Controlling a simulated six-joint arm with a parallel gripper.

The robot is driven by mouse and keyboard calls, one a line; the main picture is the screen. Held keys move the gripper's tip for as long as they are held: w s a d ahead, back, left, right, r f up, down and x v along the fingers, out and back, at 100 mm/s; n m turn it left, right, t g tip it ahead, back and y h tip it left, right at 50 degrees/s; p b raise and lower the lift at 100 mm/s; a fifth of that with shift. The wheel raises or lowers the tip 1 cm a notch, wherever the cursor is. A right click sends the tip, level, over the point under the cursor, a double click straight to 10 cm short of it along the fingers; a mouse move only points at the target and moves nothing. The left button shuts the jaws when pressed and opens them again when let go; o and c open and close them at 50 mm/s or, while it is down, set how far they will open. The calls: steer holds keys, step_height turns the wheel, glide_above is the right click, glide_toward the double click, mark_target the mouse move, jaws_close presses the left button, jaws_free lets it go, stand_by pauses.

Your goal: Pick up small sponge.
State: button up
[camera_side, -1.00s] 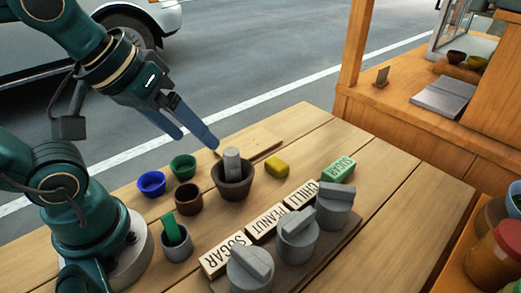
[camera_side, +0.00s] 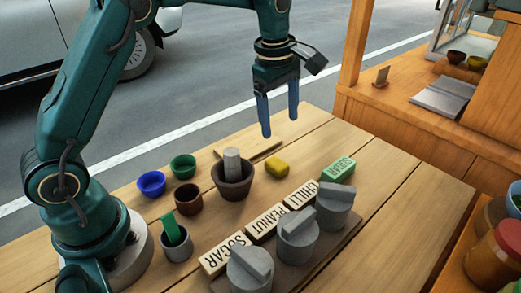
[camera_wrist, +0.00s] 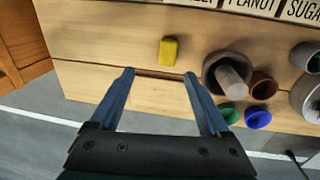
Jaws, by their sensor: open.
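The small sponge (camera_side: 277,167) is a yellow block lying on the wooden table, just right of the clay mortar. It also shows in the wrist view (camera_wrist: 169,51), beyond my fingertips and roughly between their lines. My gripper (camera_side: 279,124) points down with its two blue fingers apart, above the table and short of the sponge. In the wrist view my gripper (camera_wrist: 159,73) is open with nothing between the fingers.
The mortar (camera_side: 235,191) with a grey pestle (camera_side: 232,162) stands close left of the sponge. Lettered blocks (camera_side: 266,223) and lidded grey pots (camera_side: 297,240) stand in front. A thin board (camera_side: 250,146) lies behind.

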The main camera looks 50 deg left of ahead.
steer(key=g, duration=0.2)
glide_above(277, 163)
step_height(277, 163, down, 6)
steer(key=shift+f, duration=2.65)
jaws_close()
steer(key=shift+r, duration=0.1)
steer(key=shift+r, duration=0.55)
steer(key=r, duration=0.3)
steer(key=shift+a+r, duration=0.15)
steer(key=shift+a, duration=0.1)
steer(key=s+a+r, duration=0.5)
steer(key=a+r, duration=0.1)
steer(key=a, duration=0.4)
steer(key=shift+r, duration=0.25)
